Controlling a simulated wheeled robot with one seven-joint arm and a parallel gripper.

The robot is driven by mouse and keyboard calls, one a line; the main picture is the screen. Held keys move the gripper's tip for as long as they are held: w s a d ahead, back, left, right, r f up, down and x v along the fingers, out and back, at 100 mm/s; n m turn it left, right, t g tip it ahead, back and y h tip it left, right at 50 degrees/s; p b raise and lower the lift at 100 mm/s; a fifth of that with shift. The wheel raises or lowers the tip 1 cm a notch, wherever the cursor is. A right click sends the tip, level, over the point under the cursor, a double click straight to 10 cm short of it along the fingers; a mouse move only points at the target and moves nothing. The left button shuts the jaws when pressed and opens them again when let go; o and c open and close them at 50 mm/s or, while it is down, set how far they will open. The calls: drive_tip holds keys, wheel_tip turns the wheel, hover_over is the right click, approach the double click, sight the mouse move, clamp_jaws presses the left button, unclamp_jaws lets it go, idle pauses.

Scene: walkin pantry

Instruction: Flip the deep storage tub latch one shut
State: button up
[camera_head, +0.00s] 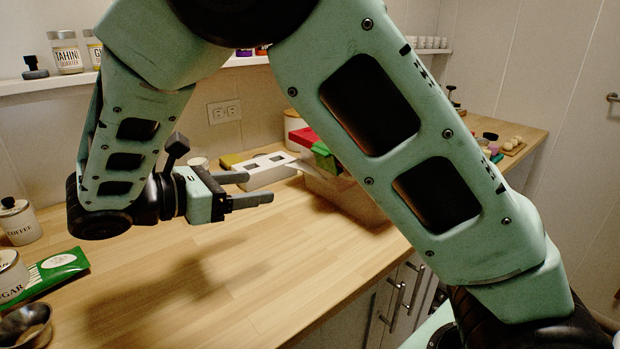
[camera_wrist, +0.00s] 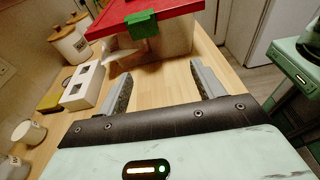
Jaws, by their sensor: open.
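The deep storage tub (camera_head: 345,197) stands on the wooden counter, partly hidden behind my arm in the head view. It has pale, see-through walls, which also show in the wrist view (camera_wrist: 178,42). Its red lid (camera_wrist: 115,18) carries a green latch (camera_wrist: 143,24) at the near edge. The latch also shows in the head view (camera_head: 325,158); I cannot tell its exact angle. My gripper (camera_head: 260,188) is open and empty above the counter, left of the tub and apart from it. In the wrist view its fingers (camera_wrist: 160,70) point toward the tub's latch side.
A white block with openings (camera_head: 262,170) lies left of the tub. Coffee (camera_head: 20,224) and sugar canisters (camera_head: 10,275), a green packet (camera_head: 55,268) and a metal bowl (camera_head: 27,324) stand at the left. The counter below my gripper is clear.

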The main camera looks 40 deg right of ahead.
drive_tip(key=w+h, duration=0.2)
drive_tip(key=w, duration=0.1)
approach(322, 149)
drive_tip(key=shift+h, duration=0.3)
drive_tip(key=d, duration=0.7)
drive_tip(key=shift+f, duration=0.4)
drive_tip(key=c, duration=0.6)
drive_tip(key=shift+d+r, duration=0.1)
drive_tip(key=shift+r, duration=0.05)
